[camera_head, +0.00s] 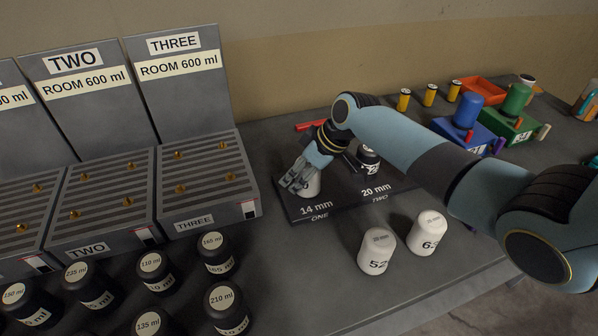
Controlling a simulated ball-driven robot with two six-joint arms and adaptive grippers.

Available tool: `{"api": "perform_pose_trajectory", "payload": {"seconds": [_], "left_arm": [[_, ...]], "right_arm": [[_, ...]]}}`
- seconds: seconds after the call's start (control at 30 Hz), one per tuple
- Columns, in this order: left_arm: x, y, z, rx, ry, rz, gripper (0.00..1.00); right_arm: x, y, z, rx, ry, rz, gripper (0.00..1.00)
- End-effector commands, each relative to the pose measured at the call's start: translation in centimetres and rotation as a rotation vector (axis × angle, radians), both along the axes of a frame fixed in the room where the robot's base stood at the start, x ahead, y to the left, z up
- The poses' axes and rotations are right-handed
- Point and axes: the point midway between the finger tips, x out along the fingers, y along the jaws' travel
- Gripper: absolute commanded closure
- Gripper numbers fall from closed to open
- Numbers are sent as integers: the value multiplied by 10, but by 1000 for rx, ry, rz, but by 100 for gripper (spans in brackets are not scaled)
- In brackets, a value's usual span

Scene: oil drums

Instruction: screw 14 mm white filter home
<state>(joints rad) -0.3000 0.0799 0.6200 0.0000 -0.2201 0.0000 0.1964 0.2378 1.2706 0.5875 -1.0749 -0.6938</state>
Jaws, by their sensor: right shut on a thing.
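My right gripper (296,185) is shut on a white filter (312,186) at the 14 mm ONE place of the dark base plate (338,204). The fingers hide much of this filter, and I cannot tell how far down on its thread it sits. A black filter (368,158) with a white top stands at the 20 mm TWO place, partly behind my right arm. Two white filters, one marked 52 (377,252) and one marked 63 (428,233), stand upright on the bench in front of the plate. My left gripper is not in view.
Grey racks marked TWO (84,84) and THREE (183,72) stand at left. Several black canisters (215,252) stand in front of them. Blue (466,111) and green (515,101) drums, yellow cans (429,95) and a red tray (484,90) are at back right.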

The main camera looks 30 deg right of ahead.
Motion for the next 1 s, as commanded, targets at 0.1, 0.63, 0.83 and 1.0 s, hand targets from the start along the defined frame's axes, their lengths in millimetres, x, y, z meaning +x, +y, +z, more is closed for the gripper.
{"api": "perform_pose_trajectory", "payload": {"seconds": [0.1, 0.63, 0.83, 1.0], "left_arm": [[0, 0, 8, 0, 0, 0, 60], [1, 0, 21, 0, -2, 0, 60], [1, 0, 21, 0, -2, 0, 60], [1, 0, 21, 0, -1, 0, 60]], "right_arm": [[2, -3, 4, -8, -5, -40, 94], [6, -15, 2, -8, -9, -553, 95], [6, -15, 2, -9, -9, -554, 95], [5, -17, 2, -8, -8, -688, 95]]}}
